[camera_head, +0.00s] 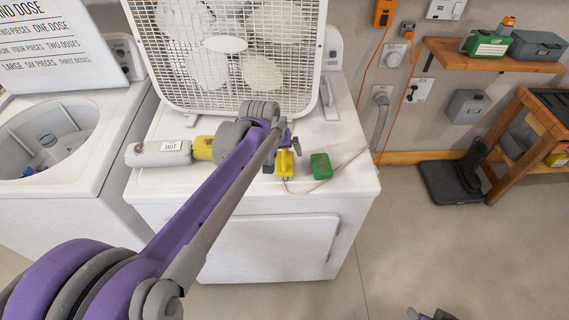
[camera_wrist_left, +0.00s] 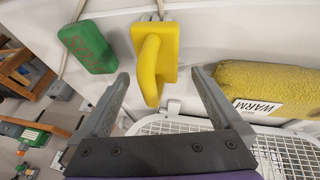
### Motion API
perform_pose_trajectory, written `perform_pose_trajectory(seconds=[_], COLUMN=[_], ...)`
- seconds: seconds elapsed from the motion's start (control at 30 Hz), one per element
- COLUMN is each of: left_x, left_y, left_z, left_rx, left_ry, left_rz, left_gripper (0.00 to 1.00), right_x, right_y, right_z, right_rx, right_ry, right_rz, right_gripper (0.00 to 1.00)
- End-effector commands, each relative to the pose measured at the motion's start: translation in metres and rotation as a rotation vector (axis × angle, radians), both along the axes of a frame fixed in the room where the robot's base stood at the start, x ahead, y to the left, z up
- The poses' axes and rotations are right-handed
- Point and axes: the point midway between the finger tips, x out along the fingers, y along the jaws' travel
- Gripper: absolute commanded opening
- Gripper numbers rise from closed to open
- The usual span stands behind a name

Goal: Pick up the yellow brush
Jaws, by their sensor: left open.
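The yellow brush (camera_head: 285,164) lies near the front of the white machine's top (camera_head: 335,197). In the left wrist view the brush (camera_wrist_left: 168,42) shows its raised handle toward me. My left gripper (camera_wrist_left: 158,80) is open and empty, one finger on each side of the brush handle. I cannot tell whether the fingers touch it. In the head view my left gripper (camera_head: 286,147) is just behind the brush and partly hidden by my forearm. A small grey part of my right arm (camera_head: 430,315) shows at the bottom edge; its fingers cannot be made out.
A green block (camera_head: 320,166) lies right of the brush; a thin cord runs past both. A grey roll labelled HOT (camera_head: 160,152) and a yellow roll (camera_head: 203,147) lie left. A white box fan (camera_head: 230,50) stands behind. An open washer (camera_head: 60,140) stands left.

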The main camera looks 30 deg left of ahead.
Motion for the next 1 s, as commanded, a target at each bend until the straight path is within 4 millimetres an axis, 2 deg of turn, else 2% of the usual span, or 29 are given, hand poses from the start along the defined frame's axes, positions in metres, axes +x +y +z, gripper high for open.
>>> perform_pose_trajectory(seconds=[0.1,0.37,0.9,1.0], left_x=[0.0057,0.0066,0.0065,0.0065], left_y=[0.0004,0.0004,0.0005,0.0005], left_z=[-0.0114,-0.0135,-0.0132,-0.0131], left_rx=[0.0,0.0,0.0,0.0], left_ry=[0.0,0.0,0.0,-0.001], left_rz=[0.0,0.001,0.0,0.0], left_gripper=[1.0,1.0,0.05,0.03], right_x=[-0.0003,-0.0003,-0.0003,-0.0003], right_y=[0.0,0.0,0.0,0.0], right_z=[-0.0012,-0.001,-0.001,-0.001], right_rx=[0.0,0.0,0.0,0.0], right_ry=[0.001,0.001,0.001,0.001], right_rz=[0.0,0.0,0.0,0.0], right_gripper=[0.5,0.5,0.5,0.5])
